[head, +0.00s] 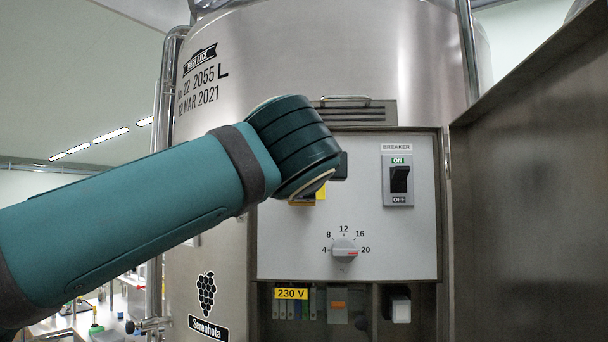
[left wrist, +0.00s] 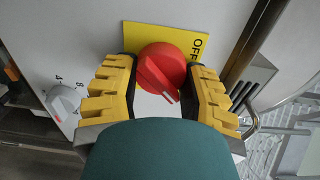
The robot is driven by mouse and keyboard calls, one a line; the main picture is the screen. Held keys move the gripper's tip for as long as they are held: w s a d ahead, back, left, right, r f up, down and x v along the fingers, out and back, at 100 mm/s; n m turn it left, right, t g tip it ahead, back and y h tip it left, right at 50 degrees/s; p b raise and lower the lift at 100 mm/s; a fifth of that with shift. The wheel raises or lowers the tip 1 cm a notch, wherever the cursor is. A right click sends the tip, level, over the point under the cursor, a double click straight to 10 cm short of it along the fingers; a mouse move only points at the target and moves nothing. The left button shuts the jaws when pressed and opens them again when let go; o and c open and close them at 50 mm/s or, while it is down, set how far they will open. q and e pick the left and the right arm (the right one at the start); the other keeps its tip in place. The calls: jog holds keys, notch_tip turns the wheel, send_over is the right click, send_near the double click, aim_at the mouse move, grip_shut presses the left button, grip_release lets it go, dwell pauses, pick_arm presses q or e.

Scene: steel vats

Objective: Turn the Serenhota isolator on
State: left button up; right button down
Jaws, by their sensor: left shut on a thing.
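The isolator is a red round knob (left wrist: 162,68) on a yellow plate (left wrist: 145,34) in the left wrist view. "OFF" is printed at the plate's right side; the knob's white mark points down and slightly right in that view. My left gripper (left wrist: 163,70) has its yellow ribbed fingers on either side of the knob, shut on it. In the head view my left arm hides the knob, and only a bit of the yellow plate (head: 321,191) shows. The Serenhota label (head: 208,328) is on the steel vat (head: 225,255). My right gripper is not in view.
The grey panel (head: 290,255) also carries a breaker switch (head: 399,180) marked ON and OFF and a numbered dial (head: 344,250). Below it is a recess with a 230 V label (head: 291,294).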

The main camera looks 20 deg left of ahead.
pick_arm(q)
jog(key=shift+r, duration=0.15)
jog(key=o, duration=1.2)
jog(key=shift+o, duration=0.2)
jog(key=v, duration=1.2)
jog(key=shift+a, duration=0.1)
